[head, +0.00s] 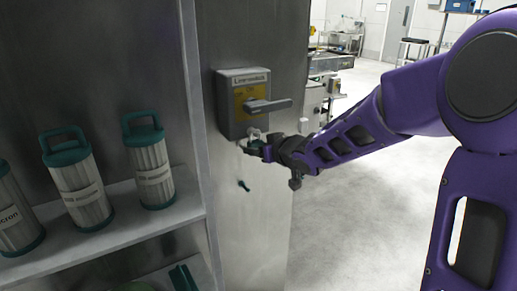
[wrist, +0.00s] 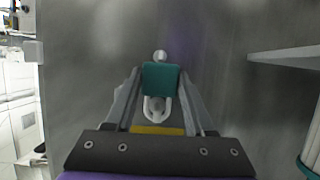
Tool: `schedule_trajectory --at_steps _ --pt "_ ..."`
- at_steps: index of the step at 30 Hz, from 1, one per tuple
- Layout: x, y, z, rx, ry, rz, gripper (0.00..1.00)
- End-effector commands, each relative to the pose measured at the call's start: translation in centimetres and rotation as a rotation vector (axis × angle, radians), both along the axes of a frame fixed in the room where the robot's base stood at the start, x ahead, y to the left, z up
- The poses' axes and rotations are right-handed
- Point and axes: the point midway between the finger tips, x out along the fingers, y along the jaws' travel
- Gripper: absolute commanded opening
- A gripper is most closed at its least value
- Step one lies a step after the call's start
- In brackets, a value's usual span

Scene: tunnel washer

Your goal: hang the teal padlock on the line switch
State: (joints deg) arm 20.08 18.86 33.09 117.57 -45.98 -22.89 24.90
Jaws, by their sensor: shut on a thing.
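The line switch (head: 234,112) is a grey box with a yellow plate and a grey lever handle (head: 268,105), mounted on the metal cabinet face. My gripper (head: 257,149) is just below the switch box. It is shut on the teal padlock (wrist: 160,78), whose teal body sits between the two fingers in the wrist view. The padlock's pale shackle (wrist: 157,110) shows as a loop beside the body. In the head view the padlock (head: 257,144) is small and partly hidden by the fingers. Whether the shackle touches or passes through anything on the switch cannot be told.
To the left, a shelf (head: 120,215) holds several filter cartridges with teal handles (head: 150,165). Open floor (head: 350,220) lies to the right, with benches (head: 335,60) farther back.

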Motion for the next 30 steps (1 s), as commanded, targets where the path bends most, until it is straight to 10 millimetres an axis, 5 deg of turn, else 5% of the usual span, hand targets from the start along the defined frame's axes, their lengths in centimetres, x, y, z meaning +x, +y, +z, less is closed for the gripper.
schedule_trajectory --at_steps 8,9,14,30 --pt "-0.01 0.02 0.02 0.001 -0.001 0.0 0.0" --pt "-0.01 0.02 0.03 0.001 -0.001 0.0 0.6" --pt "-0.01 0.02 0.02 0.0 0.0 0.0 0.88" --pt "0.03 0.24 0.36 0.0 0.0 0.0 0.89"
